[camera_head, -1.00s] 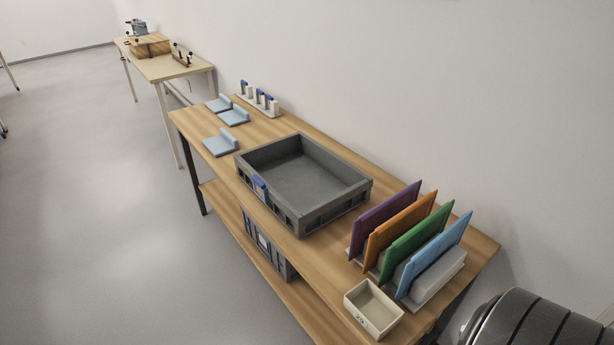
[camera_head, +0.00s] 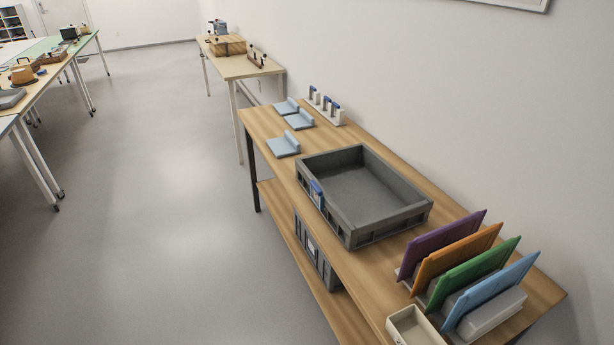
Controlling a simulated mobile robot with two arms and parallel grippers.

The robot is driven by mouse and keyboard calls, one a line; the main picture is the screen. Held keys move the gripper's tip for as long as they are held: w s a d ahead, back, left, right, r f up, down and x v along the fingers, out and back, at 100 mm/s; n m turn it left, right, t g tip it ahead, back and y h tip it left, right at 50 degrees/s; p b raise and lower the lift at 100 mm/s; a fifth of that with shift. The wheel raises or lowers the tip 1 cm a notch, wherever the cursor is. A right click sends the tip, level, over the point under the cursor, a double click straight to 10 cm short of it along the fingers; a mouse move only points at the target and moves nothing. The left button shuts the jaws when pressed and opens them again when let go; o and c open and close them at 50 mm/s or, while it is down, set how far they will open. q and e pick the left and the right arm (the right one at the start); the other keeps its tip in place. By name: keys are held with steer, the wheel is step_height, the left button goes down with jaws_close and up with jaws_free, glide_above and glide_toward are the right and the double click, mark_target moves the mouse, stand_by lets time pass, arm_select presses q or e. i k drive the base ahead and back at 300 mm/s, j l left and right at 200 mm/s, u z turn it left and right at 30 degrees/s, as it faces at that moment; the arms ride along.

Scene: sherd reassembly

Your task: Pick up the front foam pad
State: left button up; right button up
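Several light blue foam pads, each with a raised strip along one edge, lie at the far end of the wooden bench (camera_head: 335,268). The front foam pad (camera_head: 283,147) is the one closest to the grey crate. Two others, a middle pad (camera_head: 299,121) and a back pad (camera_head: 286,106), lie behind it. All lie flat on the bench top, apart from the crate. Neither of my grippers is in view.
An empty grey crate (camera_head: 398,221) sits mid-bench. Coloured panels (camera_head: 442,233) stand in a rack at the near end, beside a cream box (camera_head: 414,328). A white holder (camera_head: 326,108) stands by the wall. Open floor (camera_head: 170,200) lies left.

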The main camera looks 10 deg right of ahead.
mark_target(287, 145)
steer(key=i+z, duration=0.1)
steer(key=z, duration=0.25)
steer(key=j+z, duration=0.1)
steer(key=z, duration=0.25)
steer(key=i+z, duration=0.1)
steer(key=z, duration=0.25)
steer(key=i+j+z, duration=0.35)
steer(key=j, duration=0.25)
steer(key=i+j+z, duration=0.2)
steer(key=j, duration=0.15)
steer(key=j+z, duration=0.15)
steer(key=j, duration=0.15)
steer(key=j+z, duration=0.2)
steer(key=j, duration=0.2)
steer(key=i, duration=0.05)
